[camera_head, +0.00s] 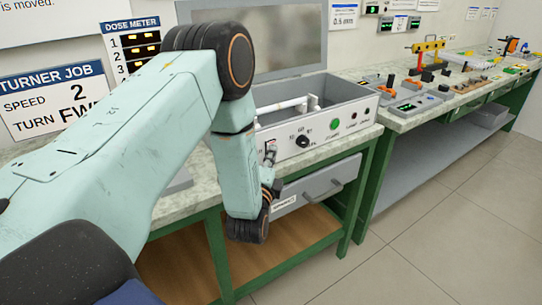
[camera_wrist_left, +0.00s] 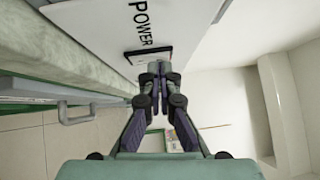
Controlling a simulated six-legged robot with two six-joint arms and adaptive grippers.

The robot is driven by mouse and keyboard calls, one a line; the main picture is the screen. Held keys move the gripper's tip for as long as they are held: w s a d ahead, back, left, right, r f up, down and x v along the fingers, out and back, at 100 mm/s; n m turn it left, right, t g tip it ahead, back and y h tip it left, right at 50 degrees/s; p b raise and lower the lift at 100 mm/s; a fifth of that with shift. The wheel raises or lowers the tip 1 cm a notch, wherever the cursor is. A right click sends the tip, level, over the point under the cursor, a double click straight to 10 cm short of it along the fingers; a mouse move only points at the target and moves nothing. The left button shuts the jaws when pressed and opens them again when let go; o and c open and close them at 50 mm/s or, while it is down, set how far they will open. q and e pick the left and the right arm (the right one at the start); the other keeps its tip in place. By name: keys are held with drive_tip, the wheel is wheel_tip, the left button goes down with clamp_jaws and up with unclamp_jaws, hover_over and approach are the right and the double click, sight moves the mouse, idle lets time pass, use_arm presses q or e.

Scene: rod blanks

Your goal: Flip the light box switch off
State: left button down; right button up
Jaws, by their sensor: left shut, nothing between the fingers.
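The light box (camera_head: 352,117) is a grey open-topped box on the bench, with a white front panel carrying a dark knob (camera_head: 303,141) and a green button (camera_head: 335,124). In the left wrist view, its white panel (camera_wrist_left: 105,22) bears the word POWER beside a dark-framed switch (camera_wrist_left: 149,54). My left gripper (camera_head: 270,157) is at the left part of the panel. In the left wrist view, its shut, empty fingertips (camera_wrist_left: 152,70) are right at the switch and cover part of it. I cannot tell whether they touch it, or which way it is set. My right gripper is not in view.
White rods (camera_head: 285,106) lie in the box. A drawer with a handle (camera_head: 323,190) is below it, under the bench top. A second bench (camera_head: 405,122) with several tools and devices runs to the right. The floor (camera_head: 440,230) in front is clear.

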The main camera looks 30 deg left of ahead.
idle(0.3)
use_arm(q)
drive_tip(key=shift+w+a+r+n+p, duration=0.1)
drive_tip(key=shift+a+r+n+p, duration=0.15)
drive_tip(key=shift+p, duration=0.55)
drive_tip(key=shift+d+f+g, duration=0.1)
drive_tip(key=shift+g, duration=0.2)
